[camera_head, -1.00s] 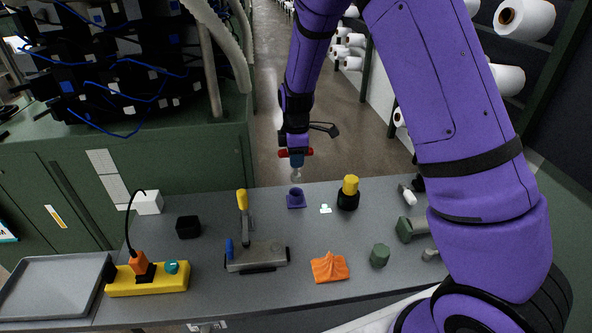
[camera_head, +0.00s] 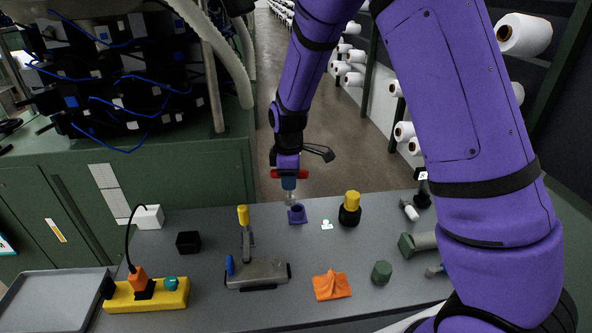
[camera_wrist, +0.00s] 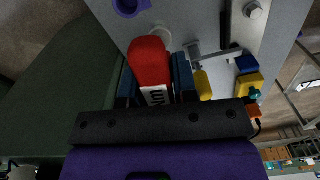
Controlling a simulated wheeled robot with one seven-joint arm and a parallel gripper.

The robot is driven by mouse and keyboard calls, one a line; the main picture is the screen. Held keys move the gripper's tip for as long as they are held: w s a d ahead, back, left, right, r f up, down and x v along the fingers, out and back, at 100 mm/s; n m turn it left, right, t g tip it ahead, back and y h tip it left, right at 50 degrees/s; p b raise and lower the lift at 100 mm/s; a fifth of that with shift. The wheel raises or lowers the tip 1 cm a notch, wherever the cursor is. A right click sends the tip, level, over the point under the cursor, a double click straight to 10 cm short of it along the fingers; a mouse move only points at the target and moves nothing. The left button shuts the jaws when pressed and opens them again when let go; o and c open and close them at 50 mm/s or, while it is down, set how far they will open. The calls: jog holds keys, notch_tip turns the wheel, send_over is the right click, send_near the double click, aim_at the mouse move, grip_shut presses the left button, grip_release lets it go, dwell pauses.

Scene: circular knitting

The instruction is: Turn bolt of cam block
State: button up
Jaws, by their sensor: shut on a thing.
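My gripper (camera_head: 289,178) is shut on a red-handled tool, whose red handle (camera_wrist: 150,62) fills the space between the fingers in the wrist view. Its handle carries a white label with "Nm". The tool hangs upright with a pale tip just above and behind a purple holder (camera_head: 297,215), which also shows in the wrist view (camera_wrist: 130,6). The grey metal block (camera_head: 262,273), probably the cam block, lies on the bench, front left of my gripper, with a yellow-handled lever (camera_head: 243,215) rising behind it.
The grey bench also carries a yellow-topped black bottle (camera_head: 350,209), an orange cloth (camera_head: 331,285), a green hexagonal piece (camera_head: 381,272), a black cube (camera_head: 189,242) and a yellow power strip (camera_head: 147,295). A grey tray (camera_head: 55,300) is at far left.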

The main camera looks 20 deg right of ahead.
jog(key=s+a+m, duration=0.5)
jog(key=s+a, duration=0.3)
jog(key=s, duration=0.5)
jog(key=shift+s+r+m, duration=0.15)
jog(key=shift+s+m, duration=0.25)
jog(key=shift+f, duration=2.3)
jog(key=shift+f, duration=1.15)
